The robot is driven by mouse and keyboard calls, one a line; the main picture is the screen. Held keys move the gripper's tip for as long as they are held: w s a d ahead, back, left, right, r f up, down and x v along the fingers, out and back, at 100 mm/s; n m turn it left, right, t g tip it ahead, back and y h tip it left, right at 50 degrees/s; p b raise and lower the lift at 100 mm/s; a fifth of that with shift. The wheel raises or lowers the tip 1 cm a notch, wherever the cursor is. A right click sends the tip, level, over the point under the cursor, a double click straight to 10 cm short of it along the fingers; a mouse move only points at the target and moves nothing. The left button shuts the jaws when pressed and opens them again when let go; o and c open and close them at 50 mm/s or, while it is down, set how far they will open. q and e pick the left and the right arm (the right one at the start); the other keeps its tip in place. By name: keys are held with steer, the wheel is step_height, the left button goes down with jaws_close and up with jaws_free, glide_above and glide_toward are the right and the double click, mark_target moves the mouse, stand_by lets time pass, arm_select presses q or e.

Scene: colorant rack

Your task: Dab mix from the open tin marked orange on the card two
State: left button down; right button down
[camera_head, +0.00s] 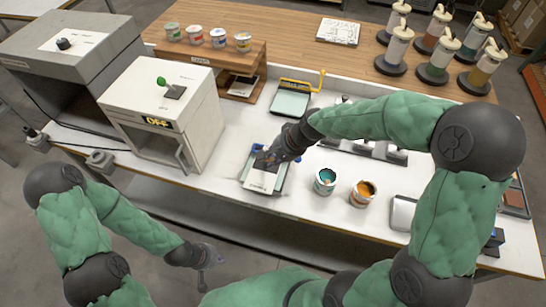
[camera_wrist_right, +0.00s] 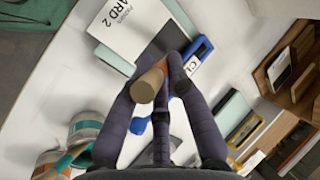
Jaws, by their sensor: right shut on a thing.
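The open tin with orange mix (camera_head: 363,193) stands on the white bench, right of an open tin with teal mix (camera_head: 325,180). Card two (camera_head: 262,182), labelled "CARD 2" in the right wrist view (camera_wrist_right: 125,28), lies on a board at the bench's front. My right gripper (camera_head: 270,157) is over the card. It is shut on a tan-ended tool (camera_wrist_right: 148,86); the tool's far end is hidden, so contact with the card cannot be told. My left gripper (camera_head: 208,257) is empty and looks open, in front of the bench.
A white box marked "OFF" (camera_head: 160,105) and a grey cabinet (camera_head: 70,60) stand to the left. A small rack (camera_head: 215,60) bears several paint pots. A green tray with a yellow handle (camera_head: 290,102) lies behind the card. Several colorant canisters (camera_head: 440,60) stand at back right.

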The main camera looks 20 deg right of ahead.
steer(key=shift+f+b, duration=0.4)
steer(key=shift+f, duration=0.15)
stand_by(0.8)
stand_by(1.0)
step_height(320, 180, up, 7)
steer(key=p, duration=0.6)
stand_by(0.4)
stand_by(0.4)
